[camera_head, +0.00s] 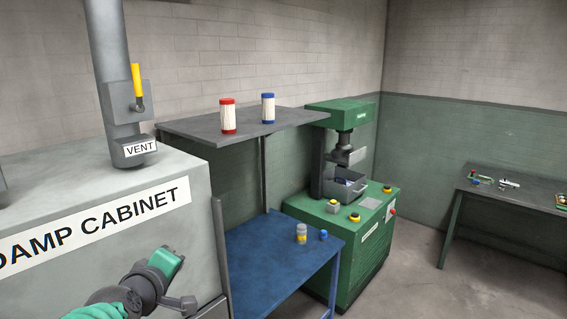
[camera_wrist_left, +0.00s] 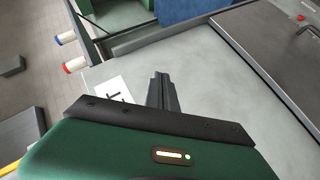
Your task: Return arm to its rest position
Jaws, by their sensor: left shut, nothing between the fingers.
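My left arm (camera_head: 120,297) comes in at the bottom left of the head view, in front of the grey damp cabinet (camera_head: 185,235). In the left wrist view my left gripper (camera_wrist_left: 161,90) has its dark fingers together with nothing between them. They appear over a light grey surface, beside a white label (camera_wrist_left: 114,91). My right gripper is in neither view.
A vent pipe (camera_head: 107,40) with a yellow lever (camera_head: 137,80) rises from the cabinet. A shelf (camera_head: 200,131) holds red-capped (camera_head: 228,117) and blue-capped (camera_head: 268,108) containers. A blue table (camera_head: 275,268) and green machine (camera_head: 350,240) stand right of the cabinet.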

